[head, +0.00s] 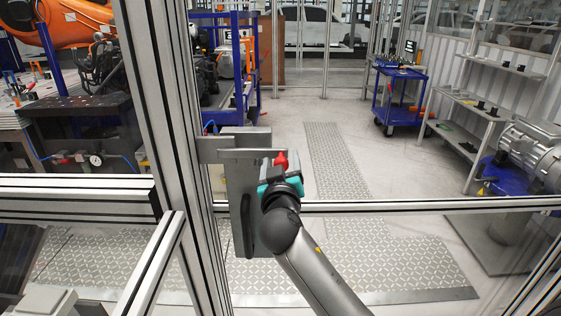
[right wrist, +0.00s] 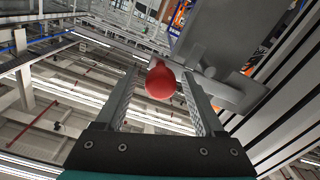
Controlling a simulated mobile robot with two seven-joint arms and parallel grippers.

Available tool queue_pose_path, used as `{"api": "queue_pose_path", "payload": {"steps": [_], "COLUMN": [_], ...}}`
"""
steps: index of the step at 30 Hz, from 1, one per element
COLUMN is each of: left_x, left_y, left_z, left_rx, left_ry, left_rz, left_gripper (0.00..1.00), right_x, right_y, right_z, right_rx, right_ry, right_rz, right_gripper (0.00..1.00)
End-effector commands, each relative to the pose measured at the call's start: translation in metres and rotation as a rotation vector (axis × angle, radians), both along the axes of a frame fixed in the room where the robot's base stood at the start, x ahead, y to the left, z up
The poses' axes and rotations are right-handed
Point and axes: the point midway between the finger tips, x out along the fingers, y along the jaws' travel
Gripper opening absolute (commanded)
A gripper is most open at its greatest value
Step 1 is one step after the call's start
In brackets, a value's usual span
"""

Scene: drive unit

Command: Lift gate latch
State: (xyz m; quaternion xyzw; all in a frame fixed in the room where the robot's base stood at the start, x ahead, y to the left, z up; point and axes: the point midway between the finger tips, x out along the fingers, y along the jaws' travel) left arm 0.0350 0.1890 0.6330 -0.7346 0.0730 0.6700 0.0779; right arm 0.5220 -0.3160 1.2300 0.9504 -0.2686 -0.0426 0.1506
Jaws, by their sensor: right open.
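The gate latch is a grey metal assembly (head: 243,200) on the aluminium gate post, with a bar reaching left across the post. Its red knob (head: 281,160) shows just above my right gripper (head: 279,176), whose arm comes up from the bottom. In the right wrist view, the red knob (right wrist: 161,82) lies between the two fingers of the open right gripper (right wrist: 160,70). I cannot tell whether either finger touches it. The grey latch body (right wrist: 215,45) is behind and to the right there. The fingertips are mostly hidden in the head view. My left gripper is not in view.
The aluminium post (head: 165,110) and a horizontal rail (head: 400,206) frame clear panels around the latch. Beyond are a blue cart (head: 400,92), shelves (head: 485,100) and an orange robot arm (head: 70,22). The floor beyond the gate is largely open.

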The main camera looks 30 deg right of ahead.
Motion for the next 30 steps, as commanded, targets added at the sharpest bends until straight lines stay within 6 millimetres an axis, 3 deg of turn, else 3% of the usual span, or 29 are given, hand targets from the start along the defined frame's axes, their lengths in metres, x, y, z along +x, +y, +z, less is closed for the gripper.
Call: {"api": "queue_pose_path", "payload": {"steps": [6, 24, 30], "left_x": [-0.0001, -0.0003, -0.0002], "left_y": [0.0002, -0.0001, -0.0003], "left_z": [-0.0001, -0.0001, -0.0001], "left_rx": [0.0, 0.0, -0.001], "left_ry": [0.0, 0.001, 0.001], "left_rz": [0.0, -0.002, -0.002], "left_gripper": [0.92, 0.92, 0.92], "right_x": [0.0001, -0.0001, -0.0001], "right_y": [0.0, 0.0004, 0.0003], "right_z": [0.0, -0.0002, -0.0003], "right_rx": [0.0, 0.0, 0.0], "right_ry": [0.0, 0.0, 0.0], "right_rz": [0.0, 0.0, 0.0], "right_gripper": [0.69, 0.02, 0.0]}}
